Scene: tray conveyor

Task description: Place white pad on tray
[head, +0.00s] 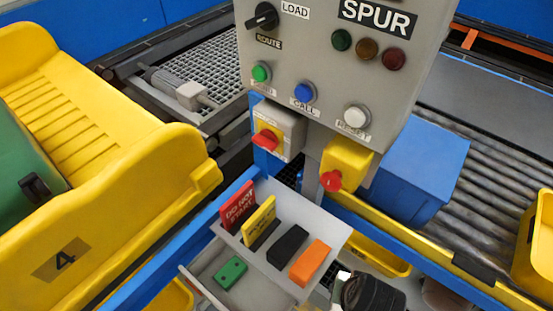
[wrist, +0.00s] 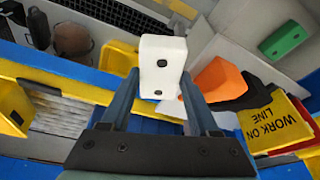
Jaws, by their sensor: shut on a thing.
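The white pad (wrist: 158,62) is a small white block with two dark dots on its face. My gripper (wrist: 160,85) is shut on it, one dark blue finger on each side, and the pad sticks out past the fingertips. A grey tray (head: 322,216) stands below the control box in the head view; its pale wall (wrist: 207,47) is beyond the pad in the wrist view. A larger yellow tray (head: 130,205) marked 4 is at the left. In the head view my gripper is mostly cut off at the bottom edge.
The grey tray holds a red card (head: 238,205), a yellow card (head: 258,220), a black pad (head: 288,246), an orange pad (head: 310,262) and a green pad (head: 230,272). The control box (head: 340,75) with its buttons overhangs it. A blue box (head: 420,170) stands on the right rollers.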

